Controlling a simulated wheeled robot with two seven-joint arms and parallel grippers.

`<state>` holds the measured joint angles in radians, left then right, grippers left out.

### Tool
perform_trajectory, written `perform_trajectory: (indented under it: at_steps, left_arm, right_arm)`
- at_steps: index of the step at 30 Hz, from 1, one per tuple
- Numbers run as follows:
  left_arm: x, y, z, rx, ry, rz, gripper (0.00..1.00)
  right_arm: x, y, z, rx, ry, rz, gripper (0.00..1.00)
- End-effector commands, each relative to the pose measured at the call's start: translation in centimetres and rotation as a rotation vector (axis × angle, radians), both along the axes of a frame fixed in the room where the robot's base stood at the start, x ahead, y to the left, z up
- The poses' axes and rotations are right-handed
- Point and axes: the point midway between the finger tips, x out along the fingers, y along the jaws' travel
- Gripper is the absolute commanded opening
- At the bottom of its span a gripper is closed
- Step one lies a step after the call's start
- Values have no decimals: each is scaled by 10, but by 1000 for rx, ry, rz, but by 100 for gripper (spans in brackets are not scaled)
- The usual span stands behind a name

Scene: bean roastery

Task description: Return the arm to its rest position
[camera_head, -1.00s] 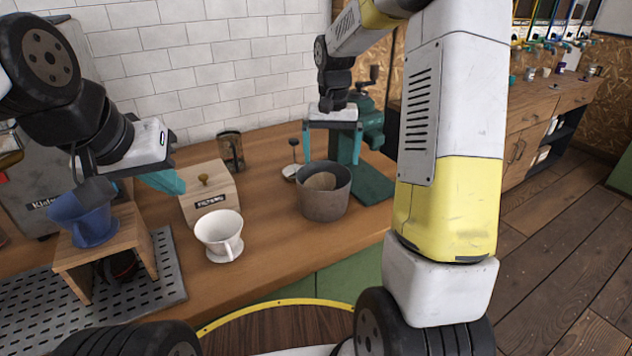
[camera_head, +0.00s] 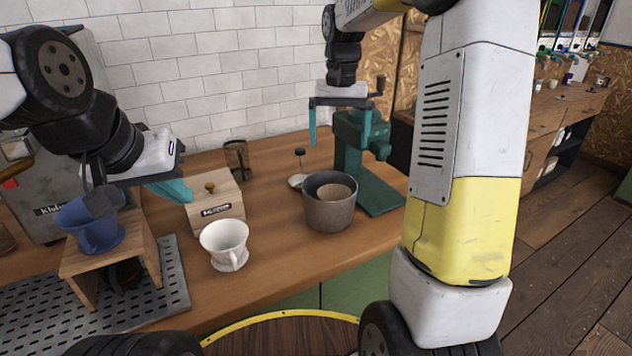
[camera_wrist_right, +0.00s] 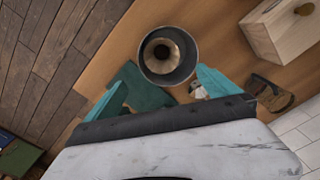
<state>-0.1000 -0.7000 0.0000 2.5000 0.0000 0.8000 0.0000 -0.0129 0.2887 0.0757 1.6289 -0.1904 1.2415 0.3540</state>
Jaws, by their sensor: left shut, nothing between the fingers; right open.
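My right gripper (camera_head: 339,130) is open and empty, with its teal fingers apart, raised above the far side of the grey pot (camera_head: 329,213). It also shows in the right wrist view (camera_wrist_right: 162,92), where the pot lies beyond the fingertips, apart from them. My left gripper (camera_head: 172,189) is shut at the left of the head view, over the counter between the blue dripper (camera_head: 92,232) and the filter box (camera_head: 217,209). A small brown round thing sits inside the pot.
The blue dripper sits on a wooden stand (camera_head: 150,250) over a perforated metal tray (camera_head: 172,283). A green grinder (camera_head: 352,150) stands behind the pot, near my right gripper.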

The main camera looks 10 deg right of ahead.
Motion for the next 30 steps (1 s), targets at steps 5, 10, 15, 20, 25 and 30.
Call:
perform_trajectory:
  at_steps: [5,10,15,20,25,30]
  left_arm:
    - [0,0,0,0,0,0,0]
    - [0,0,0,0,0,0,0]
    - [0,0,0,0,0,0,0]
    - [0,0,0,0,0,0,0]
    - [0,0,0,0,0,0,0]
    - [0,0,0,0,0,0,0]
  right_arm:
    - [-29,2,23,18,-68,33,100]
    - [-89,6,50,51,-199,100,100]
    - [-151,11,58,84,-336,163,100]
    - [-201,16,52,107,-456,212,100]
    - [-231,21,41,121,-537,244,100]
    - [-240,22,35,125,-564,255,100]
